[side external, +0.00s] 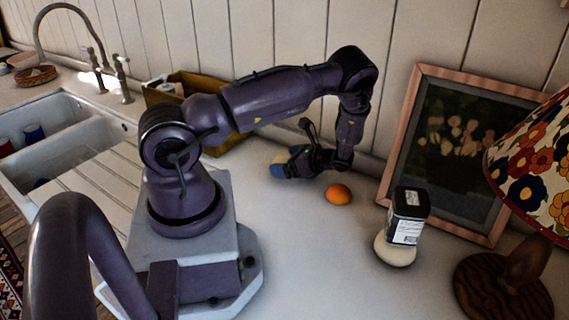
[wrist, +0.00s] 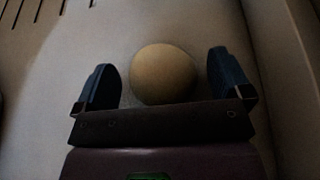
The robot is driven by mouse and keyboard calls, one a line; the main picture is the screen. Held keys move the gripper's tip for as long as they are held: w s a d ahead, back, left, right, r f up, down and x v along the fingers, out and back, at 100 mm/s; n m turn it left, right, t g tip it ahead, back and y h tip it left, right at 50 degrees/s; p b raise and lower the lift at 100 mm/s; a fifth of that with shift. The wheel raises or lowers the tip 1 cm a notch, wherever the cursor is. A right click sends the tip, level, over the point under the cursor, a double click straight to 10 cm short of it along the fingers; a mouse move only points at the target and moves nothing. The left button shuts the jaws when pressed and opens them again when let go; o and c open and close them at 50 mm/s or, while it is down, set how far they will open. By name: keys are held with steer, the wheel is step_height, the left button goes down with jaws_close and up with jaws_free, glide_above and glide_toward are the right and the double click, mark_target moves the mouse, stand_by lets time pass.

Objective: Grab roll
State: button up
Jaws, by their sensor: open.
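The roll (wrist: 163,72) is a round, tan thing in the wrist view, between my two blue fingers, with a gap on each side. My gripper (wrist: 160,60) is open around it. In the side view my gripper (side external: 284,167) is low over the counter, left of the orange. There the roll is mostly hidden behind the fingers; only a small tan patch shows beside them. I cannot tell whether any part of my gripper touches it.
An orange (side external: 338,194) lies just right of my gripper. A black-lidded jar (side external: 408,215) stands on a pale round thing (side external: 395,250). A framed picture (side external: 455,150) leans on the wall, near a lamp (side external: 535,165). A yellowish box (side external: 205,85) stands behind my arm.

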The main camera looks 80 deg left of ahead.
steer(key=shift+s, duration=0.1)
steer(key=shift+c, duration=0.2)
steer(key=c, duration=0.6)
steer(key=shift+c, duration=0.3)
steer(key=shift+r, duration=0.1)
